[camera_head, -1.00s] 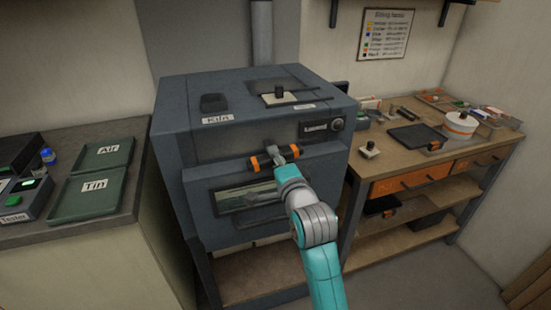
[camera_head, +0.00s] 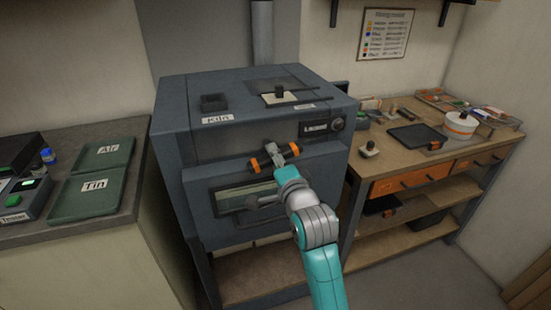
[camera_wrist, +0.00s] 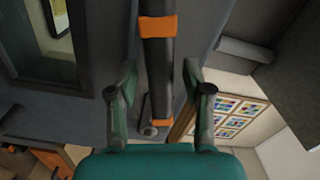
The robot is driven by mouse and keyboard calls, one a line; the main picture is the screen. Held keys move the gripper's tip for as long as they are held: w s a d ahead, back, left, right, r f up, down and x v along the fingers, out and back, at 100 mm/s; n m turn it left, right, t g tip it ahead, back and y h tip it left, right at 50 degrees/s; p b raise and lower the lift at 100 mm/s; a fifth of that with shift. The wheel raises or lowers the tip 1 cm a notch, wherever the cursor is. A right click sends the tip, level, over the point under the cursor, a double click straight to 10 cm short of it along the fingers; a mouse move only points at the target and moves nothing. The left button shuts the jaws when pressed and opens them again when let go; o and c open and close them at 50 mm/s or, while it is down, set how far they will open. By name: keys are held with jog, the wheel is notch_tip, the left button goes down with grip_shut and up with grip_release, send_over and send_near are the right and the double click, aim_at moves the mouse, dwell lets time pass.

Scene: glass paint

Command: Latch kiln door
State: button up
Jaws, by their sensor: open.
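The dark grey kiln (camera_head: 172,115) stands in the middle of the head view. Its front door (camera_head: 325,165) has a window (camera_head: 232,198) and looks flush or nearly so; a small gap cannot be ruled out. A dark bar handle with orange bands (camera_head: 297,149) lies across the upper door. My gripper (camera_head: 276,157) is at this bar, between the orange bands. In the wrist view, the open fingers of my gripper (camera_wrist: 160,75) stand on both sides of the bar (camera_wrist: 157,60), with visible gaps. My gripper partly hides the bar's middle in the head view.
Green trays labelled Air (camera_head: 105,153) and Tin (camera_head: 88,198) lie on the left counter. A wooden bench (camera_head: 400,165) with a dark pad (camera_head: 418,136) and a white pot (camera_head: 460,125) stands right. A black square piece (camera_head: 214,102) is on the kiln top.

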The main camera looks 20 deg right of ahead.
jog(key=s, duration=1.1)
jog(key=shift+s, duration=0.35)
